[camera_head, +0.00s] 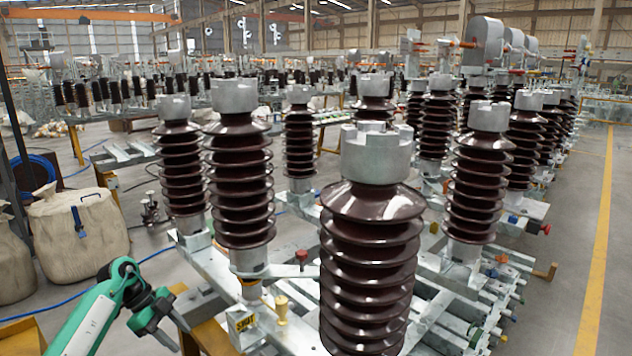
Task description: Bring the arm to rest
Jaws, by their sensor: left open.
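My left arm comes in from the lower left, green with a dark wrist. My left gripper (163,322) is at its end, dark and small in the picture. Its jaws are open, with nothing seen between them. It is beside the left end of the metal isolator frame, close to the white block with a yellow label (243,325). I cannot tell whether it touches the frame. A large brown ribbed isolator (370,250) with a grey metal cap stands upright at the front centre. My right gripper is not in view.
More upright isolators (240,180) stand on the metal frames behind and to the right. Filled beige sacks (78,232) stand at the left, with a blue hose on the floor. The grey floor at the right, by the yellow line (597,250), is clear.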

